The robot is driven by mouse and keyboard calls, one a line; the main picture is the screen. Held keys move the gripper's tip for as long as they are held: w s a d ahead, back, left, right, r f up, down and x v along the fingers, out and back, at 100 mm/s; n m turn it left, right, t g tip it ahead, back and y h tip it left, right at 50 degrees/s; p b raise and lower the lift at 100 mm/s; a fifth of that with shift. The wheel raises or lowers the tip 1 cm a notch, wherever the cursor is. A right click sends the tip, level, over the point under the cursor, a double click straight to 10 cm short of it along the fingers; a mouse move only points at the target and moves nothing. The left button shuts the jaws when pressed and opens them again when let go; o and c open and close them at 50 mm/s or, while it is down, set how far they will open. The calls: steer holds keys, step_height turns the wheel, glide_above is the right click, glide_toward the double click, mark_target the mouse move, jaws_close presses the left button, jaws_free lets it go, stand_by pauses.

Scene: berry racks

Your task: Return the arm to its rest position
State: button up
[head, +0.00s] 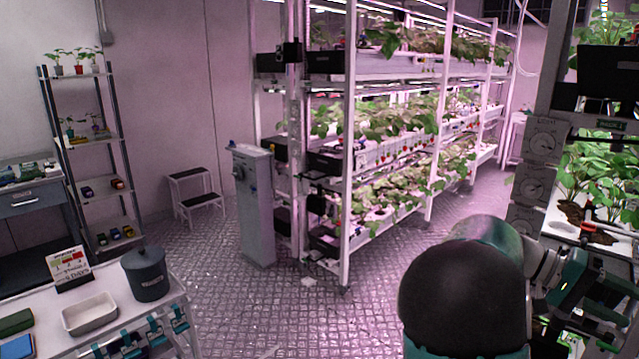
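My arm (470,290) shows at the lower right, with a large dark rounded joint in front and teal and white links behind it. The links reach right, close to the right-hand plant rack. I cannot clearly make out my gripper. Small dark and red parts (590,232) show beyond the links, over the white planter, but I cannot tell whether they belong to it. Whether it is open, shut or holding anything does not show.
The right-hand rack post (540,130) with dials and the strawberry plants (600,170) stand close to my arm. A tall berry rack (347,150) stands mid-scene. A white bench (110,305) with a dark canister (145,273) is at lower left. The tiled floor (290,310) between is mostly clear.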

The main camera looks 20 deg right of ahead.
steer(key=w+a+f+n+t+y, duration=0.1)
steer(key=w+a+f+n+t, duration=0.1)
steer(key=a+f+t, duration=0.3)
steer(key=w+a+f+n+t+y, duration=0.1)
steer(key=w+a+n+t+y, duration=0.15)
steer(key=a, duration=0.55)
steer(key=w+a+f+n+t+y, duration=0.1)
steer(key=w+a+f+n+t, duration=0.1)
steer(key=a+f+t, duration=0.3)
steer(key=s+a+r+n+t+y, duration=0.1)
steer(key=a+n+t+y, duration=0.1)
steer(key=a, duration=1.1)
steer(key=a+r+n+t+y, duration=0.2)
steer(key=a+n+t, duration=0.2)
steer(key=a, duration=1)
steer(key=shift+s+r+n+t, duration=0.2)
steer(key=shift+s+n+t, duration=0.15)
steer(key=shift+c, duration=1.4)
steer(key=shift+d, duration=0.2)
